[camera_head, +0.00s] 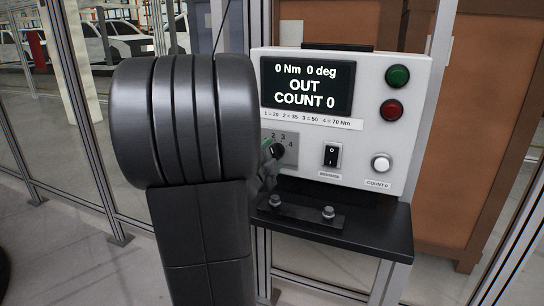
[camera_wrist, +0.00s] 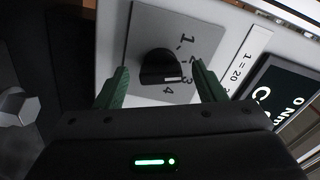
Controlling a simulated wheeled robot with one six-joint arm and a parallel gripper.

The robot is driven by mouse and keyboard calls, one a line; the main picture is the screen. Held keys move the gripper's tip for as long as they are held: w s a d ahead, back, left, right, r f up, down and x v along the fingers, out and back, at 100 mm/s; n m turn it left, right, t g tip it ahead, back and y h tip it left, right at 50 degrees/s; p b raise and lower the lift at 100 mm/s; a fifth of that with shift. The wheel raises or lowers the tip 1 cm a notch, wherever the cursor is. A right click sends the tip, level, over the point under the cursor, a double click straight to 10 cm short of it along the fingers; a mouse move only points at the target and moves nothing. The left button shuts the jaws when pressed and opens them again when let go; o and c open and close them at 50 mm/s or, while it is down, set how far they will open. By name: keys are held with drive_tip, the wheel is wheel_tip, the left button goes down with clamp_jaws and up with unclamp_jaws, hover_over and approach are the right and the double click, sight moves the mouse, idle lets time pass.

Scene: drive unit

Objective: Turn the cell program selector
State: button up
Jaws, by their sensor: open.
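The cell program selector is a dark round knob (camera_head: 277,150) on a grey plate, low on the left of a white control box (camera_head: 408,150). In the wrist view the knob (camera_wrist: 157,66) sits between the two green fingers of my gripper (camera_wrist: 160,72). The fingers are open, one on each side, with a visible gap to the knob. Numbers 1 to 4 are printed around it. A white mark on the knob lies near 3 and 4; I cannot tell which it points at. In the head view my arm hides most of my gripper (camera_head: 267,158).
The display (camera_head: 307,84) reads 0 Nm, 0 deg, OUT, COUNT 0. A rocker switch (camera_head: 332,156), a white button (camera_head: 381,164), a green button (camera_head: 398,76) and a red button (camera_head: 391,107) share the panel. A black shelf (camera_head: 370,226) with two bolts juts out below.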

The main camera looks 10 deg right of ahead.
drive_tip(key=v, duration=1.3)
drive_tip(key=shift+p, duration=0.35)
drive_tip(key=x, duration=1.3)
drive_tip(key=shift+w+d+b, duration=0.2)
drive_tip(key=shift+w+b, duration=0.1)
drive_tip(key=shift+b, duration=0.1)
